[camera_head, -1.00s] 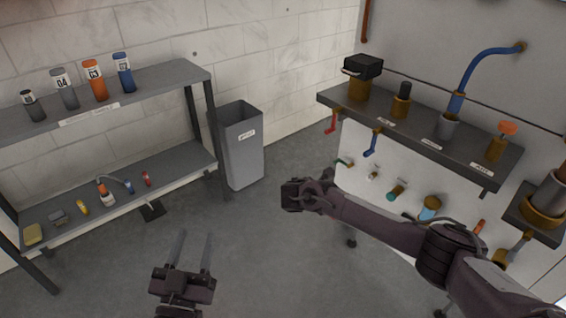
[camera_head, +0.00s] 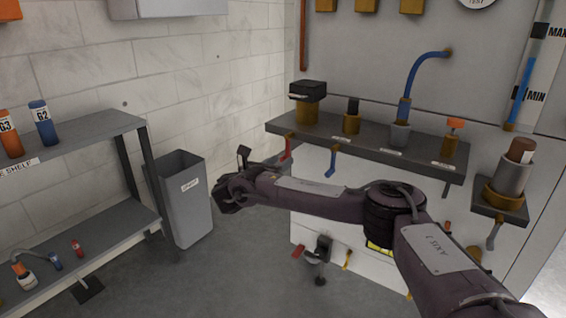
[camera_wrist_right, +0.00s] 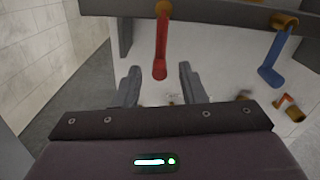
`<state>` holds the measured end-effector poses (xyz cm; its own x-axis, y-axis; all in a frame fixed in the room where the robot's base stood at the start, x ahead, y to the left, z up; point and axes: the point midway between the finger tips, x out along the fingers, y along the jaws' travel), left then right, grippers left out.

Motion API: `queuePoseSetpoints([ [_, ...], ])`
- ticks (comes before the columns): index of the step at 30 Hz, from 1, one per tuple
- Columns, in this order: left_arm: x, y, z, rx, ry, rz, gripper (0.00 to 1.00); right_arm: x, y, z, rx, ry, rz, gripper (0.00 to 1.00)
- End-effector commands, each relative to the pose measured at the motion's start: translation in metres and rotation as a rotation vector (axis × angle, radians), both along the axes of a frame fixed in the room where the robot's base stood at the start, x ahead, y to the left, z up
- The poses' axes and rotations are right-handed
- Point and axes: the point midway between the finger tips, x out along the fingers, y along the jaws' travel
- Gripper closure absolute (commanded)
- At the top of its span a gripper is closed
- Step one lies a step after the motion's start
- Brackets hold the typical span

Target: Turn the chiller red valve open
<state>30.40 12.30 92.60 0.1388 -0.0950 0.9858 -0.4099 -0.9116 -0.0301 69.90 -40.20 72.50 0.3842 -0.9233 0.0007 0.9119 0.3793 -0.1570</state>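A red valve handle (camera_head: 286,150) hangs below the left end of the dark shelf on the right wall. In the right wrist view the red handle (camera_wrist_right: 161,45) hangs down from a brass fitting, its lower end showing between my fingertips. My right gripper (camera_wrist_right: 160,70) is open and empty, its two fingers apart on either side of the handle's end in the picture; how far the handle is in depth I cannot tell. In the head view my right gripper (camera_head: 233,180) is left of the red handle, partly hidden by its own wrist. My left gripper is out of view.
A blue handle (camera_head: 331,163) hangs to the right of the red one and shows in the wrist view (camera_wrist_right: 274,60). Another small red handle (camera_head: 298,251) is low on the white panel. A grey bin (camera_head: 182,205) and a shelf rack (camera_head: 92,133) stand left.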

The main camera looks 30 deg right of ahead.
Motion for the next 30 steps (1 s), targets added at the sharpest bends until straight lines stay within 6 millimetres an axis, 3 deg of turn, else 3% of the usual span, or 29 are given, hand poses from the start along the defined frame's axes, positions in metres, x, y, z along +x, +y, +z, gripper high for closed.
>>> queuePoseSetpoints([
  [1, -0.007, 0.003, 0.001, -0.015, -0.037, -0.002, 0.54, 0.002, -0.005, -0.001, -0.001, -0.001, -0.001, 0.63],
  [6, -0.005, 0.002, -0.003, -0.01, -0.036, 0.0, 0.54, 0.009, -0.022, -0.001, 0.0, 0.0, -0.001, 0.63],
  [17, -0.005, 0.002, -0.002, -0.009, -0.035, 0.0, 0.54, 0.011, -0.026, 0.0, 0.001, 0.0, 0.001, 0.63],
  [26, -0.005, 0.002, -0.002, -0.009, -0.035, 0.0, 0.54, 0.011, -0.026, 0.0, 0.001, 0.0, 0.001, 1.0],
  [30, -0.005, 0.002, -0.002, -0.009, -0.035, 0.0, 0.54, 0.011, -0.026, 0.0, 0.002, -0.001, 0.001, 1.0],
])
